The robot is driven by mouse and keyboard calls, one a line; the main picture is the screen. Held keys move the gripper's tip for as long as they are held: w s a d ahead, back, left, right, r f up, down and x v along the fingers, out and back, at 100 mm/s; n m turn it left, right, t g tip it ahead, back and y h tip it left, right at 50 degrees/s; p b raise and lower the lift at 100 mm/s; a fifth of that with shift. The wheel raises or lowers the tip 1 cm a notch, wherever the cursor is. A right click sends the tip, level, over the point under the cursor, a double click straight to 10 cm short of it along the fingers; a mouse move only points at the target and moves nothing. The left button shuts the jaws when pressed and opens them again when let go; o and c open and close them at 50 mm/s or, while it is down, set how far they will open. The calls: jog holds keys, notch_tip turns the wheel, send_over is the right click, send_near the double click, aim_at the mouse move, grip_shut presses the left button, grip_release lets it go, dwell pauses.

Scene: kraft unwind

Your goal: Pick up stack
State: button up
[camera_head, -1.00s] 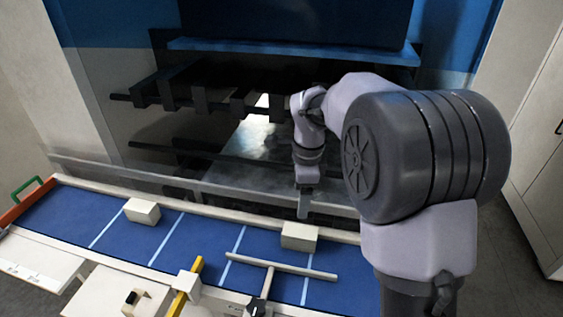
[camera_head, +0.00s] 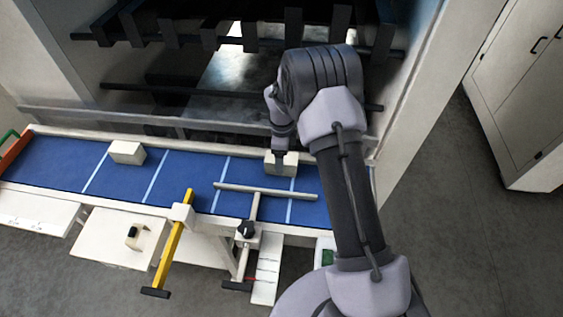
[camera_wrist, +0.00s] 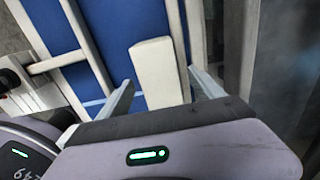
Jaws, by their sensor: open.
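Two cream-coloured block-like stacks rest on the blue conveyor surface (camera_head: 205,178). The left stack (camera_head: 127,152) stands alone near the back rail. The right stack (camera_head: 290,165) is partly hidden by my gripper (camera_head: 279,160) in the head view. In the wrist view the right stack (camera_wrist: 158,72) lies between and just beyond the two fingertips of my gripper (camera_wrist: 160,85). The fingers are apart, one to each side of it. I cannot tell whether either finger touches it.
A white T-shaped bar (camera_head: 258,192) crosses the blue surface just in front of the right stack. A yellow lever (camera_head: 174,245) stands at the front edge. A dark machine frame (camera_head: 200,85) rises behind. Grey floor is clear at the right, before white cabinets (camera_head: 525,90).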

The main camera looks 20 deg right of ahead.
jog(key=shift+f, duration=0.45)
jog(key=shift+c, duration=1.2)
jog(key=c, duration=1.4)
jog(key=shift+r+b, duration=0.35)
jog(key=shift+r, duration=1.55)
jog(key=s+r+b, duration=0.1)
jog(key=s+b, duration=0.2)
jog(key=s, duration=1.3)
jog(key=shift+a+f+b, duration=0.15)
jog(key=shift+f+b, duration=0.95)
jog(key=shift+b, duration=0.05)
jog(key=shift+a+f+b, duration=0.1)
jog(key=shift+f+b, duration=1)
jog(key=shift+s+a+b, duration=0.3)
jog(key=shift+s+b, duration=0.15)
jog(key=shift+s, duration=0.25)
